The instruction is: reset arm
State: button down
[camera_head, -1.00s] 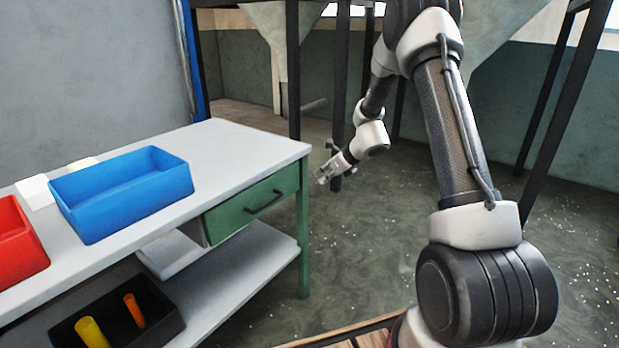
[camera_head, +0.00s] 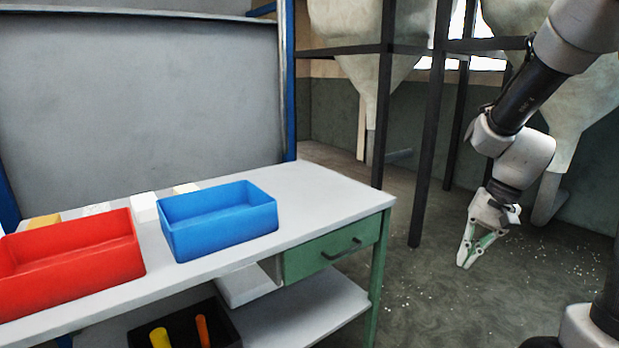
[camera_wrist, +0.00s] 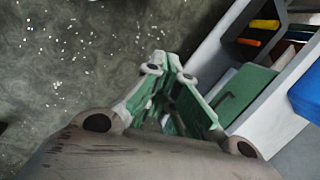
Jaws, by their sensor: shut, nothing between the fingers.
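My gripper (camera_head: 465,265) hangs in free air to the right of the workbench in the head view, with its fingers pointing down. Its fingertips are together and hold nothing. In the wrist view my gripper (camera_wrist: 160,62) shows its green-padded fingers converging, with the floor on the left and the bench on the right behind them. My arm comes in from the upper right of the head view and bends down at the wrist.
A white-topped workbench (camera_head: 320,195) with a green drawer (camera_head: 330,252) carries a red bin (camera_head: 75,265) and a blue bin (camera_head: 220,225). A black tray (camera_head: 225,325) with yellow and orange cylinders sits below. Dark steel posts (camera_head: 430,130) and hoppers stand behind. Floor right of the bench is open.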

jog(key=s+d+r+n+t+h, duration=0.2)
jog(key=s+r+n, duration=0.4)
jog(key=s+r, duration=0.6)
jog(key=shift+s+d+r+t+h, duration=0.35)
jog(key=shift+s+t+h, duration=0.35)
jog(key=shift+s+t, duration=0.4)
